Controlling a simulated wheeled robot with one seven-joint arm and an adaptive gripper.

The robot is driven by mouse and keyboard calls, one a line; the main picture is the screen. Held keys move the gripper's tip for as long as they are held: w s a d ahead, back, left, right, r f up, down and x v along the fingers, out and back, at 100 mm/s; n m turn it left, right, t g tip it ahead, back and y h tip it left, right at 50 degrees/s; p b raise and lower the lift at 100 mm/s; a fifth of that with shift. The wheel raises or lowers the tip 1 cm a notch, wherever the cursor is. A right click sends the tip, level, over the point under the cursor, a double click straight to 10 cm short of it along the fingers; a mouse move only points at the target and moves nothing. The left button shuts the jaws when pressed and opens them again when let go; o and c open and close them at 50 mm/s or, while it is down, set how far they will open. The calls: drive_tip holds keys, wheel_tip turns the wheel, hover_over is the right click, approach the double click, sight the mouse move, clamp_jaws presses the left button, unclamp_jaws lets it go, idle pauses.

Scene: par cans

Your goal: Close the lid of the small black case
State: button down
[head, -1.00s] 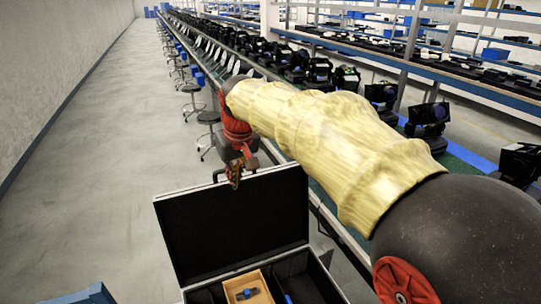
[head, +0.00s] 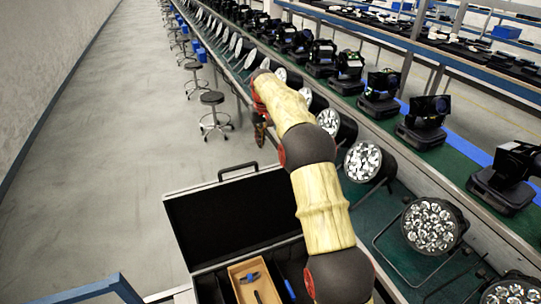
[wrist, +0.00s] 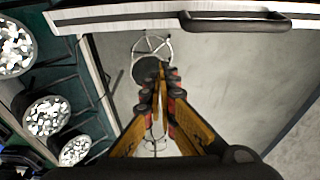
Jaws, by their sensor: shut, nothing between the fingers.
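The small black case stands open at the bottom of the head view, its lid (head: 235,218) raised with the dark inside facing me. A handle (head: 238,171) sticks out from the lid's top edge. In the wrist view, the lid's pale edge with the black handle (wrist: 236,21) runs across the top. My gripper (wrist: 162,75) is shut and empty, with the floor and a stool behind its fingertips. In the head view, my gripper (head: 261,133) is beyond the lid's top edge, partly hidden by my arm. It appears apart from the lid.
A wooden tray (head: 236,271) with small blue and dark items sits inside the case. A long green bench with several round par lamps (head: 432,226) runs along the right. Stools (head: 212,99) stand beyond the case. A blue bar (head: 90,291) is at bottom left. The floor at left is clear.

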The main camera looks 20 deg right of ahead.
wheel_tip(320, 180, down, 10)
drive_tip(key=s+p, duration=0.1)
drive_tip(key=p, duration=0.1)
drive_tip(key=shift+s+d, duration=0.3)
drive_tip(key=shift+d, duration=0.15)
idle(0.3)
drive_tip(key=shift+s, duration=0.15)
idle(0.4)
